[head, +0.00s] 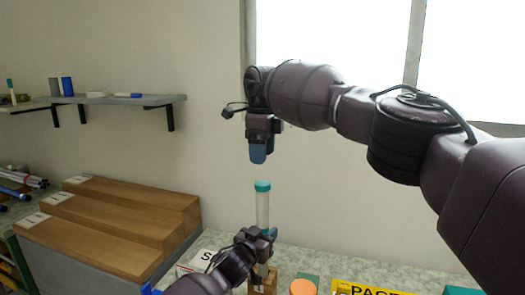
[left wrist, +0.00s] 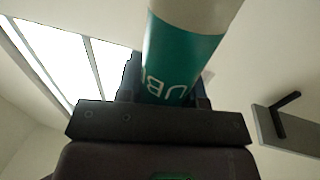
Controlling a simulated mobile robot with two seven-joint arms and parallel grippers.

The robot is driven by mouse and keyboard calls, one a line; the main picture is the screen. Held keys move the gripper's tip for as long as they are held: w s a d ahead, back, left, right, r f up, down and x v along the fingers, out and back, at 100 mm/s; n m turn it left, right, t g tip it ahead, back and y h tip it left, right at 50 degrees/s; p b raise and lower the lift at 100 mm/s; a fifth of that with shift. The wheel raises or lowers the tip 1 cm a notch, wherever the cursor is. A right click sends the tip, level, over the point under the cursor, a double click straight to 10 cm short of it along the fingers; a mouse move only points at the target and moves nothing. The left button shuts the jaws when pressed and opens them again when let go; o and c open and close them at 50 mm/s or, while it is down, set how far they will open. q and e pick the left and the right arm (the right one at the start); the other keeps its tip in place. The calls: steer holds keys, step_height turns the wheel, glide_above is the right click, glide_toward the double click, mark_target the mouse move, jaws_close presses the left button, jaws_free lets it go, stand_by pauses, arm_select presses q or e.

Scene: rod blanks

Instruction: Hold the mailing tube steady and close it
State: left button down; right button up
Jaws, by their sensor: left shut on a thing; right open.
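The mailing tube (head: 262,210) stands upright, pale white with a teal cap (head: 263,186) at its top end. I cannot tell how far down the cap sits. My left gripper (head: 266,234) is shut on the tube's lower part. In the left wrist view the tube (left wrist: 188,55) rises between the fingers, with white letters on a teal band. My right gripper (head: 258,153) is open and empty, pointing down just above the cap and apart from it. The tube's foot is partly hidden by my left gripper, near a wooden block (head: 268,283).
A stepped wooden stand (head: 115,235) is at the left. A wall shelf (head: 110,99) holds small items. Along the counter's front are an orange round top (head: 302,287) and a yellow sign (head: 372,290). The counter (head: 330,262) behind them is clear.

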mark_target(263, 183)
steer(key=shift+f, duration=0.15)
steer(key=shift+f, duration=3.9)
steer(key=c, duration=0.9)
steer(key=o, duration=1.1)
steer(key=shift+r, duration=0.1)
step_height(263, 183, up, 12)
steer(key=shift+f, duration=0.1)
